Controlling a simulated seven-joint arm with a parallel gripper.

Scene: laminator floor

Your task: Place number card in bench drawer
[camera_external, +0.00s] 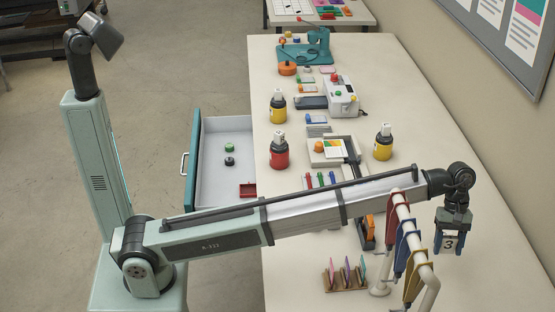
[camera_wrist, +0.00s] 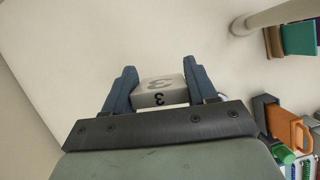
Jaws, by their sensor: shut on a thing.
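The number card, a small pale piece marked 3 (camera_external: 448,244), hangs between the blue fingers of my gripper (camera_external: 449,242) at the right of the bench. In the wrist view my gripper (camera_wrist: 160,90) is shut on the number card (camera_wrist: 160,93), one finger on each side. The card appears raised above the bench; its exact height is hard to judge. The bench drawer (camera_external: 222,124) is pulled open on the left side of the bench.
A white pipe rack (camera_external: 425,280) with coloured hanging pieces stands just left of my gripper. A wooden holder (camera_external: 346,285) with upright cards is further left. Bottles (camera_external: 279,150) and a white machine (camera_external: 341,97) stand up the bench. The bench's right side is mostly clear.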

